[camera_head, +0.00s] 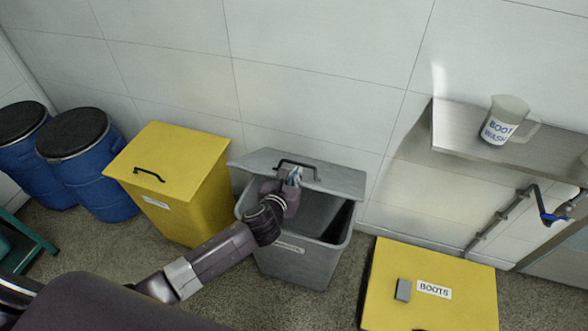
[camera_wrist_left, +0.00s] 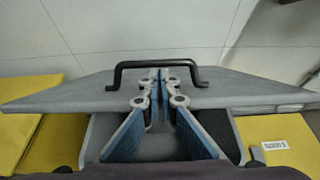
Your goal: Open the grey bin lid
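The grey bin (camera_head: 300,262) stands on the floor by the wall. Its grey lid (camera_head: 335,178) is raised and tilted, with a gap that shows part of the bin's inside. The lid's black handle (camera_head: 298,164) also crosses the left wrist view (camera_wrist_left: 130,64). My left gripper (camera_head: 294,174) reaches to the handle from the front. In the wrist view its blue-padded fingers (camera_wrist_left: 160,76) converge, their tips together just below the handle bar. They look shut with nothing clearly between them; contact with the handle is hard to tell. My right gripper is out of view.
A yellow bin (camera_head: 185,190) with a closed lid stands left of the grey bin, then blue drums (camera_head: 95,180). A yellow boots box (camera_head: 440,300) stands at the right, below a metal shelf (camera_head: 460,135) with a jug (camera_head: 505,120). The wall is close behind the lid.

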